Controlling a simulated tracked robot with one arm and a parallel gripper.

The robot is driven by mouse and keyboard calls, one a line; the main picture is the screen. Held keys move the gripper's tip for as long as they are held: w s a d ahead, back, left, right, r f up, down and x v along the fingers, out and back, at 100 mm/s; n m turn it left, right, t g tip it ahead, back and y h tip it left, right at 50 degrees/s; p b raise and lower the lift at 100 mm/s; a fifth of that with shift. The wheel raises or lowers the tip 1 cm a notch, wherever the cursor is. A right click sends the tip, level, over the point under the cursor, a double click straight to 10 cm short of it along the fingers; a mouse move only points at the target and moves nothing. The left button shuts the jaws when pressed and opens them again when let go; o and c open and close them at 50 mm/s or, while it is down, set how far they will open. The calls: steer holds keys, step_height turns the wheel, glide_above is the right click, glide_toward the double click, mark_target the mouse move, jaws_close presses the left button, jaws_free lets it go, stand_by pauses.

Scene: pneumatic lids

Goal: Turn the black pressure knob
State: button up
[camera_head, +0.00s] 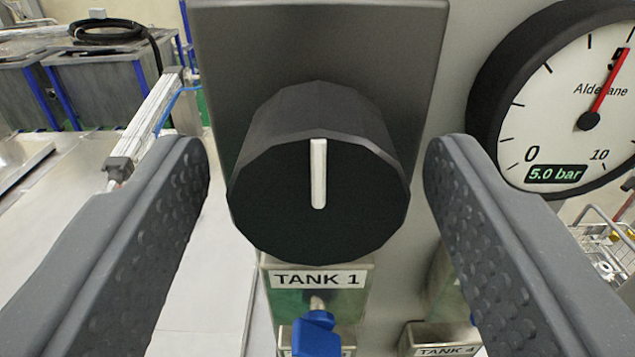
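The black pressure knob (318,210) sticks out from a dark square plate in the middle of the view. Its white pointer line stands upright. My gripper (318,190) is open, with one dark padded finger at the left of the knob and one at the right. A gap shows between each finger and the knob, and neither is seen touching it. The dial gauge (565,95) at the upper right has a red needle pointing up and slightly right, near 5, and its display reads 5.0 bar.
The knob's plate (320,40) sits on a grey panel. Below are a TANK 1 label (317,279), a blue valve handle (316,335) and a TANK 4 label (447,350). A pneumatic cylinder (150,120) lies left. Grey bins (100,85) stand behind.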

steer(key=c, duration=0.9)
steer(key=shift+d, duration=0.1)
steer(key=shift+m, duration=0.4)
steer(key=shift+f, duration=0.1)
steer(key=m+b, duration=0.1)
steer(key=m, duration=0.2)
steer(key=shift+m, duration=0.3)
steer(key=m, duration=0.4)
steer(key=shift+m+p, duration=0.4)
